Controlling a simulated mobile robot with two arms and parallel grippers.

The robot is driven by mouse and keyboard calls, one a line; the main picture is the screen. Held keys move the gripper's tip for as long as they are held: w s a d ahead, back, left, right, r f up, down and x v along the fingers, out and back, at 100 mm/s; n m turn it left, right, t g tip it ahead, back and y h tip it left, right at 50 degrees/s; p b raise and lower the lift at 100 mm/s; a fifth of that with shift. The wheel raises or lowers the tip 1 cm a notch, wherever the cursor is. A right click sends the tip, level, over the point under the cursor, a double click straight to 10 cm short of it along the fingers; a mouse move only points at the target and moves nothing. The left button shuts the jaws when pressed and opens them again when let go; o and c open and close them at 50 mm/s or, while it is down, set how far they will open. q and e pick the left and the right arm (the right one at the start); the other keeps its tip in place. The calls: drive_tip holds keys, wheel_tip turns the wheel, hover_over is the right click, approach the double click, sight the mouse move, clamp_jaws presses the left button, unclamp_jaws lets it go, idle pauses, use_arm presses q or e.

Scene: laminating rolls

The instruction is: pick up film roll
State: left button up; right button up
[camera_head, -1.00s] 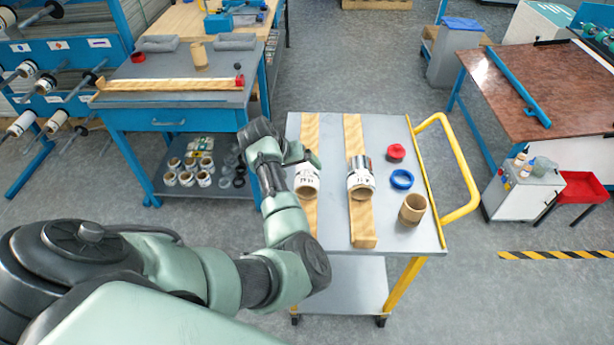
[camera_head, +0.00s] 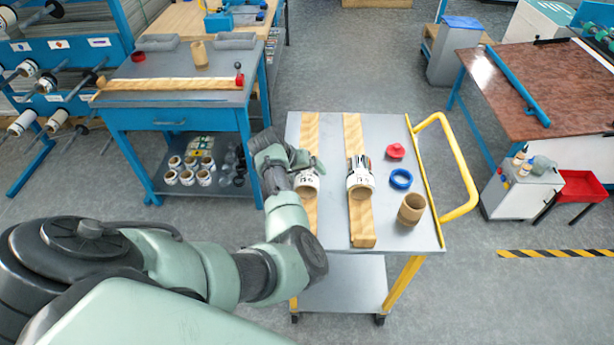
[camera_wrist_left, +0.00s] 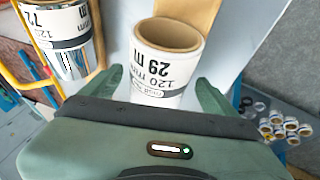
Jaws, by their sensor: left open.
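A film roll (camera_head: 307,184) with a white printed label lies on the left wooden rail on the trolley. A second film roll (camera_head: 360,180), shiny with a white label, lies on the right rail. My right gripper is not in view.
The trolley top (camera_head: 400,130) also holds a red item (camera_head: 396,151), a blue ring (camera_head: 401,179) and a brown core (camera_head: 411,209). A yellow handle (camera_head: 462,165) stands on its right. A blue workbench (camera_head: 170,118) with rolls on its lower shelf is at left.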

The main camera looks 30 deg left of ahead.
use_arm(q)
drive_tip(key=c, duration=1.6)
